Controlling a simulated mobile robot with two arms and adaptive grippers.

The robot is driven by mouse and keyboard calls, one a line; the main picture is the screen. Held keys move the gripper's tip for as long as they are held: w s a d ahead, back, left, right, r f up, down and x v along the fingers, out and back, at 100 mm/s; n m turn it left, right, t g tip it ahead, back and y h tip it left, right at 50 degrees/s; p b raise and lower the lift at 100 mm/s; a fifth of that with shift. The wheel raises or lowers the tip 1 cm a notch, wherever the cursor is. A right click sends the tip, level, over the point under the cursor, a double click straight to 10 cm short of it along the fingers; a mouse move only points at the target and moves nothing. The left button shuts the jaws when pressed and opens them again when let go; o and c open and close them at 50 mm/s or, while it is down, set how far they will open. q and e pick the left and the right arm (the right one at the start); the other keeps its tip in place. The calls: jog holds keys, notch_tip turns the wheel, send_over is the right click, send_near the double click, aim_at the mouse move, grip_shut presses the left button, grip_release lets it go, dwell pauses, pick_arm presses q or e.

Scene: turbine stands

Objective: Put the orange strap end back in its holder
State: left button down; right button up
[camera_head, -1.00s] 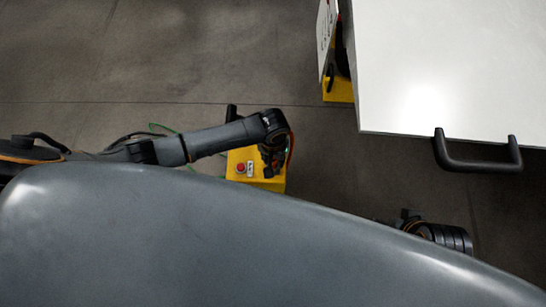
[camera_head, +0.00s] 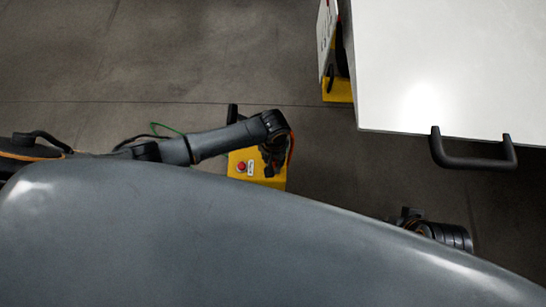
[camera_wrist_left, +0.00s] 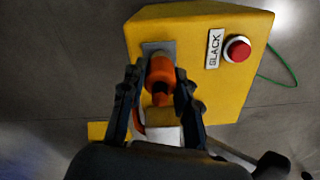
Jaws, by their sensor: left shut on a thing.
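The orange strap end (camera_wrist_left: 161,72) shows in the left wrist view between the fingers of my left gripper (camera_wrist_left: 158,88), which is shut on it. Its front reaches a grey plate (camera_wrist_left: 153,48) on the face of the yellow box (camera_wrist_left: 190,25). I cannot tell whether it is seated in a holder there or only touching. A tan and white piece sits behind the orange part. In the head view my left gripper (camera_head: 273,160) is over the yellow box (camera_head: 245,178) and hides part of it. My right gripper is not discernible; only part of that arm shows.
The box carries a red button (camera_wrist_left: 237,50) beside a "SLACK" label (camera_wrist_left: 214,48). A green cable (camera_wrist_left: 277,80) runs behind it. A white panel (camera_head: 450,60) with a black handle (camera_head: 470,161) stands at upper right. Open grey floor (camera_head: 170,60) lies at upper left.

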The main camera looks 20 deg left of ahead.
pick_arm(q)
jog(key=shift+s+f, duration=0.3)
jog(key=shift+f, duration=0.2)
jog(key=c, duration=1.2)
grip_release()
jog(key=shift+o, duration=1.4)
jog(key=shift+w+f, duration=0.15)
jog(key=shift+w, duration=0.05)
jog(key=shift+w+r, duration=0.1)
jog(key=shift+r, duration=0.1)
jog(key=shift+o, duration=0.9)
jog(key=shift+r, duration=0.2)
